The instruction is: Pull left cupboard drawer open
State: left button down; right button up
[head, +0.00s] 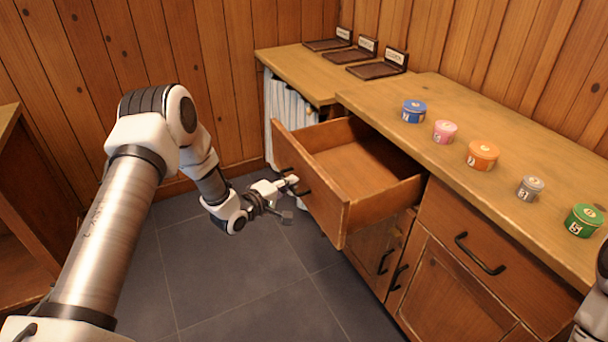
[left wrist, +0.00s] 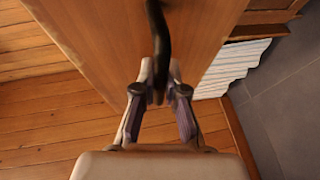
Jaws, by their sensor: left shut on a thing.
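The left cupboard drawer (head: 345,238) stands pulled well out from under the counter in the head view. Its inside looks empty. My left gripper (head: 292,182) is at the drawer's front, shut on the dark bar handle (head: 303,187). In the left wrist view, the two fingers (left wrist: 160,95) close around the handle (left wrist: 157,40), which stands out from the wooden drawer front (left wrist: 100,35). Part of the handle is hidden by the fingers. Only a bit of my right arm shows at the right edge; its gripper is out of view.
Dark labelled trays (head: 377,70) sit on the lower counter behind. A closed drawer (head: 480,245) is to the right. Grey floor (head: 230,270) is clear.

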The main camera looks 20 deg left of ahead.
pick_arm(q)
jog(key=shift+s+a, duration=0.15)
jog(key=shift+s, duration=0.05)
jog(key=c, duration=1.2)
grip_release()
jog(key=v, duration=1.2)
jog(key=shift+f, duration=0.1)
